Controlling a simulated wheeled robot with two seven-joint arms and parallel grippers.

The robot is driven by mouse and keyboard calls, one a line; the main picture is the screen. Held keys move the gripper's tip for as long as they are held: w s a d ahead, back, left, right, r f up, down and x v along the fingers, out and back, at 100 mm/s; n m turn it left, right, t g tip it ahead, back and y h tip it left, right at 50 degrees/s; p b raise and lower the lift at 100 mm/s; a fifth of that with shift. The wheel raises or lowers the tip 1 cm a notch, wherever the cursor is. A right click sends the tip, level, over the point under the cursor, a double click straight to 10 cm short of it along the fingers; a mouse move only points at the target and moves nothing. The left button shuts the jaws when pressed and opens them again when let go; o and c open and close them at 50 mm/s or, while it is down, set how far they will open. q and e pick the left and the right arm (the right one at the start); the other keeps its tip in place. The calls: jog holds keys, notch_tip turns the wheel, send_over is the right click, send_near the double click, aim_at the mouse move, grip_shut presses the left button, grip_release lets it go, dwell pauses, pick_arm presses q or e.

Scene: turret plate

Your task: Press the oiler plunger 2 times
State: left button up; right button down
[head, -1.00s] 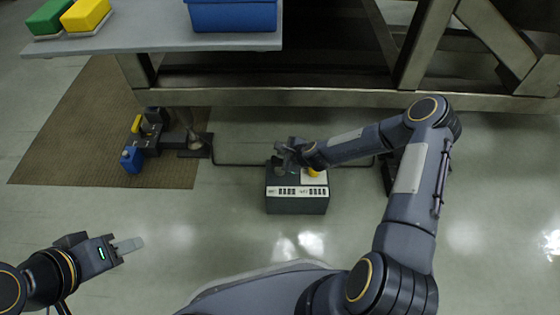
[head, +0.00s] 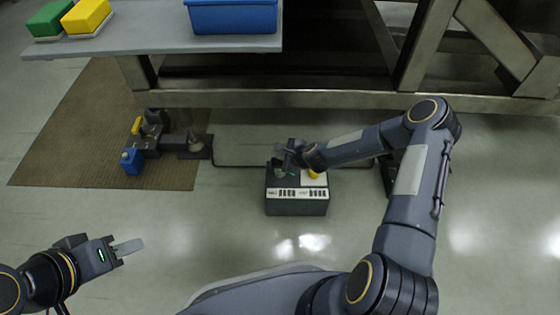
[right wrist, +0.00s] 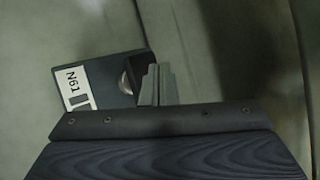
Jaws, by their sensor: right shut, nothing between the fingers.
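A dark box (head: 297,203) with white labels on its front edge stands on the floor in the middle of the head view. A small yellow part (head: 313,173) and a pale panel show on its top. My right gripper (head: 281,159) is over the box's back left part, shut and empty. In the right wrist view its closed fingertips (right wrist: 157,85) are beside a round metal knob, perhaps the plunger (right wrist: 126,82), on a dark body with a white label (right wrist: 75,87). I cannot tell whether they touch. My left gripper (head: 130,247) is low at the left, away from the box; its opening is unclear.
A grey table (head: 150,40) holds a blue bin (head: 233,16) and yellow and green blocks. A steel frame (head: 330,98) runs behind the box. A blue-and-yellow device (head: 132,160) stands on a brown mat (head: 70,150). The floor in front is clear.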

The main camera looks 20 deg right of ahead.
aim_at(281, 162)
jog(key=shift+f, duration=0.15)
dwell(0.7)
jog(key=shift+f+b, duration=0.3)
jog(key=shift+b, duration=0.15)
jog(key=shift+f+b, duration=0.75)
dwell(0.6)
jog(key=shift+f, duration=0.5)
dwell(0.4)
jog(key=shift+r+p, duration=1.1)
jog(key=shift+r, duration=0.6)
jog(key=shift+r, duration=0.1)
notch_tip(281, 162, up, 5)
jog(key=p, duration=0.3)
jog(key=shift+p, duration=0.4)
